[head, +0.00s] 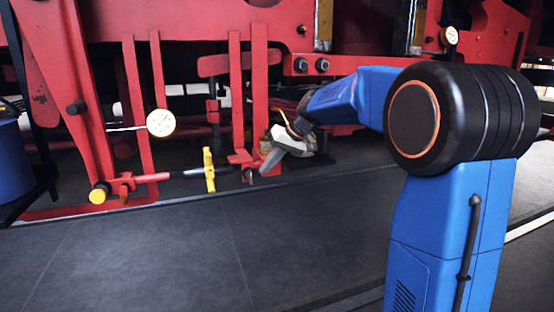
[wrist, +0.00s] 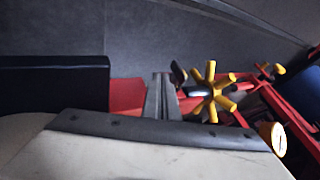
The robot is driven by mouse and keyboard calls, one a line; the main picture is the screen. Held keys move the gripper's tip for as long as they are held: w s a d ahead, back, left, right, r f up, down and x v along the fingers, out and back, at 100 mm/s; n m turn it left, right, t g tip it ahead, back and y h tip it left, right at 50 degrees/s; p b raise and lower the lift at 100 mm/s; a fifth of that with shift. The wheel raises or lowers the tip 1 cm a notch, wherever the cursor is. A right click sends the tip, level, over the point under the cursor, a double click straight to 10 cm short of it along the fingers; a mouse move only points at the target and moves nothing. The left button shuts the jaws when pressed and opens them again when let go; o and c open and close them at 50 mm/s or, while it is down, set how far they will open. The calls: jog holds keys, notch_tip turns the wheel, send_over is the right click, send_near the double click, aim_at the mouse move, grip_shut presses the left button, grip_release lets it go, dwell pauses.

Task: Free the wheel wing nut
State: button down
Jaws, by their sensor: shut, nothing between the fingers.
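The wheel wing nut looks to be the yellow spoked wheel (head: 209,170), which sits upright on a horizontal rod low in front of the red frame. In the wrist view the yellow wheel (wrist: 212,91) shows its several spokes right of centre. My gripper (head: 266,168) is to the right of the wheel, apart from it, beside a small red bracket (head: 240,158). In the wrist view my gripper's fingers (wrist: 163,95) are shut and empty, just left of the wheel. Whether they touch the bracket cannot be told.
The rod (head: 150,177) runs left to a yellow-capped end (head: 99,193). A round white gauge-like disc (head: 161,123) sticks out above it. Red uprights (head: 236,90) stand close behind my gripper. A blue drum (head: 14,172) is at the far left. The grey floor (head: 190,250) in front is clear.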

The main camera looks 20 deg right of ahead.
aim_at(250, 176)
jog(key=shift+a+r, duration=0.1)
jog(key=shift+a, duration=1.25)
